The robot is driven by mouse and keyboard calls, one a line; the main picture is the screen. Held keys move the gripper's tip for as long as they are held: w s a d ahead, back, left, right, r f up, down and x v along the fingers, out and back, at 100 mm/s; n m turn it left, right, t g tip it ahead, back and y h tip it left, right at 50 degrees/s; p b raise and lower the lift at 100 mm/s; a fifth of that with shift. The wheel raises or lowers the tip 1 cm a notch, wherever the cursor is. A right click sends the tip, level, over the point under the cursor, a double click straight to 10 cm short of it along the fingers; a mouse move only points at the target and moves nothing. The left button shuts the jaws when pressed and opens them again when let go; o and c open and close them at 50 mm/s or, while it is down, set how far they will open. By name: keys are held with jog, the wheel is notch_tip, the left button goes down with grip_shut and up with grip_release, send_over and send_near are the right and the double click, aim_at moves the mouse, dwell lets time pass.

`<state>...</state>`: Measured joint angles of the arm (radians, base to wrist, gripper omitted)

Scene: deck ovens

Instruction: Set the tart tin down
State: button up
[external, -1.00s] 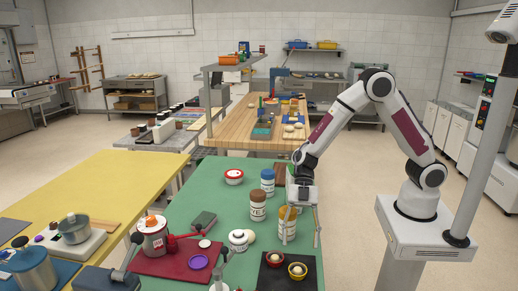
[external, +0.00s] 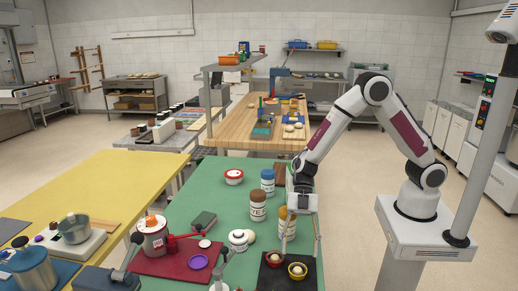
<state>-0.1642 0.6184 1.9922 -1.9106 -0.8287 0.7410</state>
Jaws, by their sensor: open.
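Small round tins that may be tart tins show in the external view: a red one (external: 274,259) and a yellow one (external: 297,270), both with pale contents, side by side on a black mat (external: 270,283). A purple round tin or ring (external: 198,262) lies on the red mat (external: 175,268). I cannot tell which is the task's tart tin. My gripper (external: 301,246) is open, pointing down with its fingers spread, over the near right part of the green table, by the black mat's far edge. No tin shows between its fingers.
A yellow-labelled jar (external: 287,223) stands right beside or behind my gripper's left finger. A brown-lidded jar (external: 257,205) and a blue-lidded jar (external: 267,182) stand further back. A white jar (external: 238,240) is left. The green table (external: 205,188) is clear at its far left.

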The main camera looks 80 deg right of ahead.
aim_at(298, 271)
jog(key=shift+f, duration=0.1)
jog(key=shift+x, duration=2.55)
jog(key=shift+d, duration=0.1)
jog(key=c, duration=1.2)
jog(key=shift+c, duration=0.2)
notch_tip(298, 271, up, 10)
